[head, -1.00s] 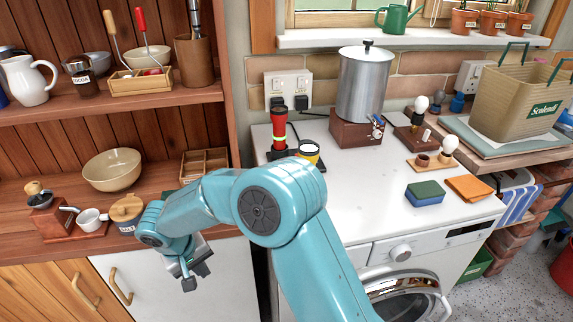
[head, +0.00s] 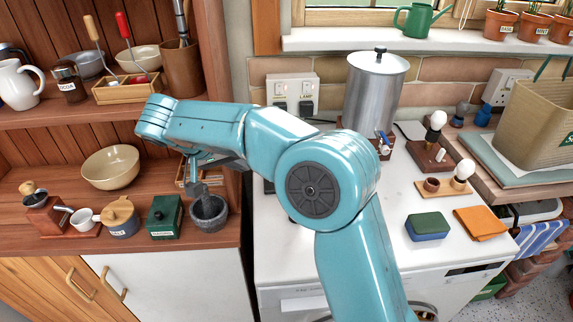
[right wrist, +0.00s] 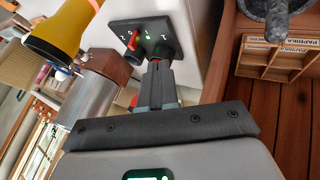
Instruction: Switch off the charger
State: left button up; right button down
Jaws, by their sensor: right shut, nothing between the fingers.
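The charger (right wrist: 122,27) is a dark block in the right wrist view, with a small red part, a green mark and the figures 1 and 2 on its face. In the head view my right arm hides nearly all of it. A yellow torch (right wrist: 62,38) shows beside it, at upper left in the wrist view. My right gripper (right wrist: 157,63) is shut and empty, its fingertips at or very close to the charger's near edge. I cannot tell whether they touch. My left gripper is not in view.
A wall socket (head: 293,90) with black plugs is behind the worktop. A metal urn (head: 372,92) stands close to the charger's right. On the left shelf are a stone mortar (head: 209,215), a green tin (head: 165,217) and a bowl (head: 110,168). A sponge (head: 427,227) lies on the white top.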

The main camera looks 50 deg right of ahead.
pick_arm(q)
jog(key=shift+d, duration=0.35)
pick_arm(e)
jog(key=shift+d+r, duration=0.15)
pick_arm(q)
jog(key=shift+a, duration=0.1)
pick_arm(e)
jog(key=b+x, duration=0.1)
jog(key=x, duration=0.8)
jog(key=shift+s+d+f, duration=0.1)
jog(key=shift+d+f, duration=0.05)
jog(key=shift+f, duration=0.2)
jog(key=s+d, duration=0.2)
jog(key=shift+d+r, duration=0.15)
jog(key=shift+d, duration=0.1)
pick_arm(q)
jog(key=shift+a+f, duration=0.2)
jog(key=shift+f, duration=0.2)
pick_arm(e)
jog(key=shift+s+d, duration=0.2)
jog(key=shift+d, duration=0.1)
jog(key=shift+s, duration=0.1)
